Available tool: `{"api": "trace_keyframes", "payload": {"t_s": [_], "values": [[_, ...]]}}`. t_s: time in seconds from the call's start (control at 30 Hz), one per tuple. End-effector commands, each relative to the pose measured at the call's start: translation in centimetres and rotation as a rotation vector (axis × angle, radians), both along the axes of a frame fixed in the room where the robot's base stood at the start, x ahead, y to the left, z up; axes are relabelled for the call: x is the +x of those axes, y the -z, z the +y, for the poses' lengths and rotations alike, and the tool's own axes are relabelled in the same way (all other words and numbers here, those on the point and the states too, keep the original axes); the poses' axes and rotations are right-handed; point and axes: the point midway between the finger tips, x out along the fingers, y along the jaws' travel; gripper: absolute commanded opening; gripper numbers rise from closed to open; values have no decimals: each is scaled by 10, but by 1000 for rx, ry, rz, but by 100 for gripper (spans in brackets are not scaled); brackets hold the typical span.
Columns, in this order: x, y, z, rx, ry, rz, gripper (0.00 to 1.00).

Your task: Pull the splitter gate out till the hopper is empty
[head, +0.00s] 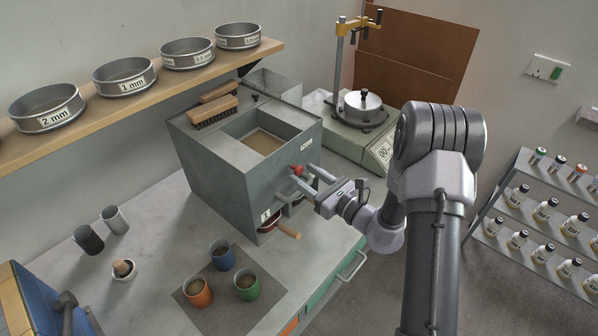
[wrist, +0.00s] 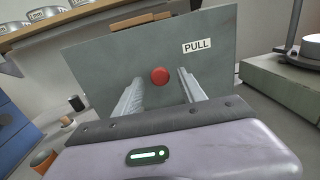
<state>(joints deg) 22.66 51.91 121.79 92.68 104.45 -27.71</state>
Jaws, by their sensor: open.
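The splitter (head: 215,165) is a grey metal box on the bench. Its open top hopper holds tan material (head: 263,141). A red round gate knob (head: 297,169) is on its front face, near a PULL label; the wrist view shows the knob (wrist: 160,76) and the label (wrist: 197,47) up close. My gripper (head: 304,173) is open at the front face. In the wrist view its two fingers (wrist: 160,75) lie to the left and right of the knob, with gaps on both sides. I cannot tell how far the tips reach past it.
A wooden-handled brush (head: 214,110) lies on the splitter top. A red pan with a wooden handle (head: 288,231) is below the front face. Several cups, including a green one (head: 246,286), stand on a dark mat.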

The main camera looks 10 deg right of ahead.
Motion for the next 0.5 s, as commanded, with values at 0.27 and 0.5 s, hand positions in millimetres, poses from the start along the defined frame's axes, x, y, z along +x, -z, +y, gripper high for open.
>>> {"api": "trace_keyframes", "payload": {"t_s": [0.27, 0.5], "values": [[25, 0, 16, 0, -2, 0, 48], [26, 0, 16, -1, -1, 1, 48]]}}
